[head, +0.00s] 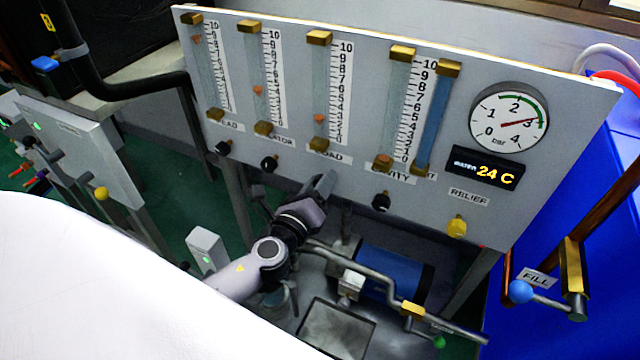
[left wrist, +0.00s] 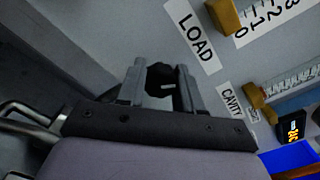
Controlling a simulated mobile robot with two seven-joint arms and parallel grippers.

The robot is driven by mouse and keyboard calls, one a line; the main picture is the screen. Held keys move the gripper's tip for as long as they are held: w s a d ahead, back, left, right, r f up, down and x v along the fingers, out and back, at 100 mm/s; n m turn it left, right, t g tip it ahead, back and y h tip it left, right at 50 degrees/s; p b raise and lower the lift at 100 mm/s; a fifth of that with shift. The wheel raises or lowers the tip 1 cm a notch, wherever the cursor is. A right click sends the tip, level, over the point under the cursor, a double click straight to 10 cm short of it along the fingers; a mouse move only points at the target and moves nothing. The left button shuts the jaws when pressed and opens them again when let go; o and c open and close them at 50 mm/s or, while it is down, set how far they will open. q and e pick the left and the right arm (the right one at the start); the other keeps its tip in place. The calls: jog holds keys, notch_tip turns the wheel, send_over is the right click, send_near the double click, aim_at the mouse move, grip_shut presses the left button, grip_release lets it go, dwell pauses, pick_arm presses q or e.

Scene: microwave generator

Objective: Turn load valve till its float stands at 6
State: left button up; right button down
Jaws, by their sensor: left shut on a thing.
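The load flowmeter (head: 322,85) is the third tube on the grey panel in the head view. Its orange float (head: 319,118) stands low, at roughly 2 to 3 on the scale. The LOAD label is below the tube and also shows in the left wrist view (left wrist: 194,36). My left gripper (head: 320,186) is at the panel just under that label. In the left wrist view, the black load valve knob (left wrist: 162,78) sits between the two fingers of my left gripper (left wrist: 160,90), which is shut on it. The knob is hidden in the head view. My right gripper is out of view.
Neighbouring black knobs (head: 269,163) and (head: 381,202) flank my gripper. A yellow relief knob (head: 457,226) is further right. A pressure gauge (head: 509,118) and a 24 C display (head: 485,170) are at the panel's right. Pipes and a blue cylinder (head: 392,272) lie below.

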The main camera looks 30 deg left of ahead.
pick_arm(q)
jog(key=n+b, duration=0.1)
jog(key=n, duration=0.2)
jog(key=shift+a+b, duration=0.15)
jog(key=shift+b, duration=0.15)
jog(key=n+b, duration=0.1)
jog(key=n, duration=0.2)
jog(key=shift+a, duration=0.1)
jog(key=shift+n, duration=1.5)
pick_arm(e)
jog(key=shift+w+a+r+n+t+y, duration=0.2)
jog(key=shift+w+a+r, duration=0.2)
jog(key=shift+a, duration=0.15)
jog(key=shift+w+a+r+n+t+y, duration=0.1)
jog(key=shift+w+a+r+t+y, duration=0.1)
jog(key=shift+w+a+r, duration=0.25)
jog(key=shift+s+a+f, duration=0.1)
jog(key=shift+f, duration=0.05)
pick_arm(q)
jog(key=o, duration=1)
jog(key=shift+o, duration=0.2)
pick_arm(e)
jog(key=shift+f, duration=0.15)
